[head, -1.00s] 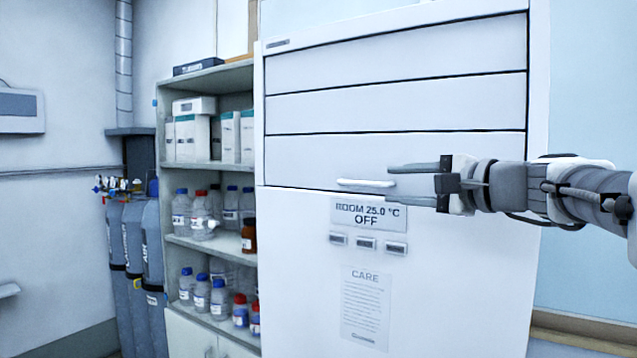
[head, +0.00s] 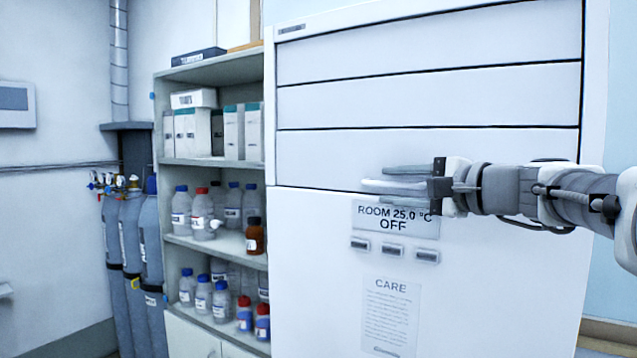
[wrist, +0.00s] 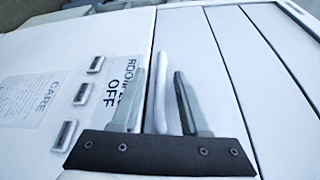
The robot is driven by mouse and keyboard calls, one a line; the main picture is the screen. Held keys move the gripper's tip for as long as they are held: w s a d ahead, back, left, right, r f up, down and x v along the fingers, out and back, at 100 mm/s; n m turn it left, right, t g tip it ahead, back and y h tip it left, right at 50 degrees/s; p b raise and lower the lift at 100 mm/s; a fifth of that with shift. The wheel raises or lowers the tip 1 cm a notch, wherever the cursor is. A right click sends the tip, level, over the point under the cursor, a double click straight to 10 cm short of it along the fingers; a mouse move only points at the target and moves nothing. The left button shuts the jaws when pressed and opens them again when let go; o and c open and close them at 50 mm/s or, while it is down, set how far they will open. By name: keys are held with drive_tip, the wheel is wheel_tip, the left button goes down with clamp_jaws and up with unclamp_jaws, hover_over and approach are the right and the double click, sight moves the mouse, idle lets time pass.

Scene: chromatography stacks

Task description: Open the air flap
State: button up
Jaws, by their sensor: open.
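A tall white cabinet has a front of stacked panels. The lowest panel, the likely air flap (head: 330,158), carries a white bar handle (head: 376,184) along its lower edge. The panel lies flush with the front, with no visible gap beyond its seam. My gripper (head: 384,184) is open in front of the handle, one finger above and one below it. In the wrist view the handle (wrist: 161,85) stands between the two spread fingers (wrist: 160,82). I cannot tell whether either finger touches it.
Below the handle are a sign (head: 395,217) reading "ROOM 25.0 °C OFF", a row of small buttons (head: 393,250) and a CARE notice (head: 390,315). A shelf (head: 200,163) with bottles and boxes stands to the left. Gas cylinders (head: 130,240) stand beyond it.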

drive_tip(key=shift+w+a, duration=0.3)
drive_tip(key=shift+w, duration=0.1)
clamp_jaws()
idle(1.3)
